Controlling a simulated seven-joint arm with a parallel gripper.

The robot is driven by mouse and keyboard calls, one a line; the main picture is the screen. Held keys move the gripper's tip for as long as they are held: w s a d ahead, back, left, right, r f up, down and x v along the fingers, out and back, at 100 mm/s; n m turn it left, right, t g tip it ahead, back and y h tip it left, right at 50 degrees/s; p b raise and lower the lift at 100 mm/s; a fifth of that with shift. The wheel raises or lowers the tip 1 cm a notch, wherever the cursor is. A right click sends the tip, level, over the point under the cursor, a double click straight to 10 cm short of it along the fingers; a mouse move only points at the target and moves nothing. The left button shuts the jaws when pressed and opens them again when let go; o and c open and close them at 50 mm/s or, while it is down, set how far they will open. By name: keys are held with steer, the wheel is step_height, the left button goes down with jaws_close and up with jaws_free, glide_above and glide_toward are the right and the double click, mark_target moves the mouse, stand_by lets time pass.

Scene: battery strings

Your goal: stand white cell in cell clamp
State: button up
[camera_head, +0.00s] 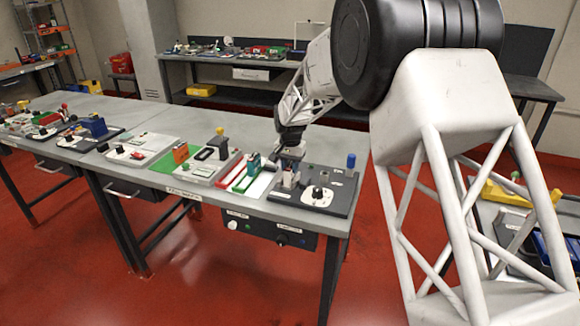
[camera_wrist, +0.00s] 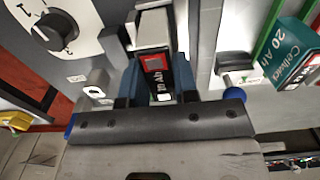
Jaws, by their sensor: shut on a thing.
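The white cell (camera_wrist: 158,72), with a red and black label, is between the blue fingers of my gripper (camera_wrist: 157,90) in the wrist view. The gripper is shut on it. In the head view my gripper (camera_head: 290,152) is low over the right end of the near bench, and a pale block (camera_head: 289,178) shows beneath it. The cell's far end meets a grey block in the wrist view; I cannot tell whether it is seated in the cell clamp or only above it. The clamp is not clearly distinguishable, as the gripper and cell cover that area.
A white plate with a black knob (camera_wrist: 55,31) is close left of the gripper in the wrist view. A teal cell (camera_wrist: 296,62) stands to the right. In the head view, a blue-topped post (camera_head: 351,161) stands at the dark panel's back right.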

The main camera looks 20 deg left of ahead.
steer(key=shift+f, duration=0.2)
stand_by(0.6)
steer(key=o, duration=1)
steer(key=shift+r, duration=3.9)
